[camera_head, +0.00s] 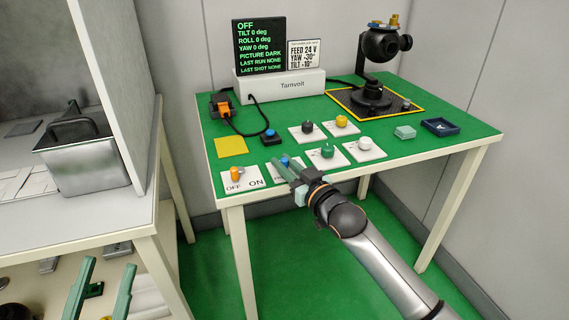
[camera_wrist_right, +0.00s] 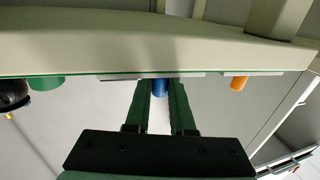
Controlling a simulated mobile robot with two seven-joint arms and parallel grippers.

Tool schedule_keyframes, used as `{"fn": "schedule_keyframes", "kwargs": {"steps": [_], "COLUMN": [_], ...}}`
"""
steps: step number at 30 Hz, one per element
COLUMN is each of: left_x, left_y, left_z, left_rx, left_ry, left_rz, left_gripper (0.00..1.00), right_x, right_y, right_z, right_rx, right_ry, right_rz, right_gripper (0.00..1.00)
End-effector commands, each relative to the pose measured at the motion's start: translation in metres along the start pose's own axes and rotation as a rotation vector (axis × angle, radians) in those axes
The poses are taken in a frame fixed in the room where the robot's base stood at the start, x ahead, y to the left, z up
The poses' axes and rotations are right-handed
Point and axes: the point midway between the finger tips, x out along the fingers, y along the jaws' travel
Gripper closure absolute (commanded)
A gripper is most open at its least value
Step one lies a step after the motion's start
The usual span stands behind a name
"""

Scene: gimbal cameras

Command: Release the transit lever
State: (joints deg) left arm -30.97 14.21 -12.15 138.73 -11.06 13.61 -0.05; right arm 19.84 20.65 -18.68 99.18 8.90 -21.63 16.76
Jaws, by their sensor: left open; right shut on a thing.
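A black gimbal camera (camera_head: 374,62) stands on a yellow-edged dark mat (camera_head: 347,103) at the table's back right. A small orange-yellow part (camera_head: 394,20) is on top of it; I cannot tell whether this is the transit lever. My right gripper (camera_head: 284,170) is at the table's front edge, shut on the blue knob (camera_wrist_right: 160,87) of a white plate (camera_head: 272,176). The gripper hides much of that plate and its label. My left gripper (camera_head: 109,264) is open and empty at the lower left, away from the green table.
Other plates carry an orange OFF/ON knob (camera_head: 236,174), a green knob (camera_head: 327,151), a white knob (camera_head: 365,143), a black knob (camera_head: 307,127) and a yellow knob (camera_head: 341,121). A screen (camera_head: 259,45) reads OFF. A metal bin (camera_head: 84,165) stands on the left bench.

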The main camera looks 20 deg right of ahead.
Motion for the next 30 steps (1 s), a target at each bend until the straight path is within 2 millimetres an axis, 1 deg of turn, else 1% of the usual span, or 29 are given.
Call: {"fn": "schedule_keyframes", "kwargs": {"steps": [5,8,12,15,18,21,24,30], "left_x": [0.001,-0.004,-0.016,-0.025,-0.032,-0.037,-0.040,-0.040], "left_y": [-0.001,0.002,0.007,0.011,0.015,0.017,0.018,0.019], "left_z": [0.001,0.030,0.069,0.090,0.103,0.111,0.115,0.115], "left_rx": [-0.005,-0.037,-0.086,-0.112,-0.131,-0.141,-0.146,-0.147], "left_ry": [-0.014,-0.131,-0.299,-0.389,-0.448,-0.485,-0.501,-0.503], "left_rz": [-0.001,-0.007,-0.009,-0.009,-0.008,-0.008,-0.007,-0.007], "left_gripper": [0.50,0.50,0.50,0.50,0.50,0.50,0.50,0.50], "right_x": [0.000,0.001,0.003,0.004,0.004,0.005,0.004,0.005], "right_y": [-0.001,-0.003,-0.004,-0.005,-0.005,-0.005,-0.005,-0.005], "right_z": [-0.001,-0.002,-0.003,-0.003,-0.002,-0.002,-0.002,-0.001], "right_rx": [0.003,0.005,0.009,0.008,0.006,0.004,0.002,0.000], "right_ry": [0.001,0.003,0.004,0.005,0.004,0.003,0.003,0.003], "right_rz": [0.009,0.033,0.087,0.126,0.157,0.178,0.187,0.188], "right_gripper": [1.00,1.00,1.00,1.00,1.00,1.00,1.00,1.00]}}
